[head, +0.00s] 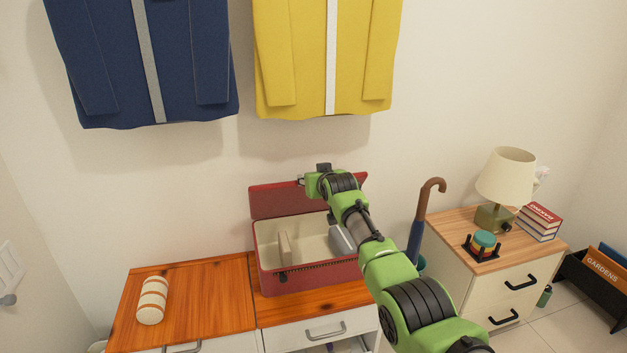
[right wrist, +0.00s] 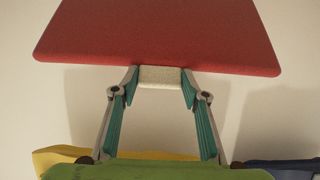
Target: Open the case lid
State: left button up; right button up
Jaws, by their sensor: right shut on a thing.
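The red case (head: 308,278) stands on the wooden cabinet top with its lid (head: 275,201) raised, leaning up at the back near the wall. The cream inside of the case shows, with a beige upright piece (head: 285,248) and a grey item (head: 341,240) in it. My right gripper (head: 303,182) is at the lid's upper edge. In the right wrist view its fingers (right wrist: 160,88) are shut on a pale tab (right wrist: 160,76) at the edge of the red lid (right wrist: 158,35). My arm hides part of the lid's right side. My left gripper is not in view.
A striped cream-and-brown roll (head: 152,300) lies on the cabinet (head: 210,293) to the left. An umbrella (head: 419,225), a lamp (head: 507,176) and books (head: 538,221) are to the right. Blue (head: 145,60) and yellow (head: 325,55) coats hang above the case.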

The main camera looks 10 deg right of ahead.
jog(key=o, duration=1.6)
jog(key=shift+r, duration=0.2)
jog(key=shift+a+f, duration=0.1)
jog(key=v, duration=1.2)
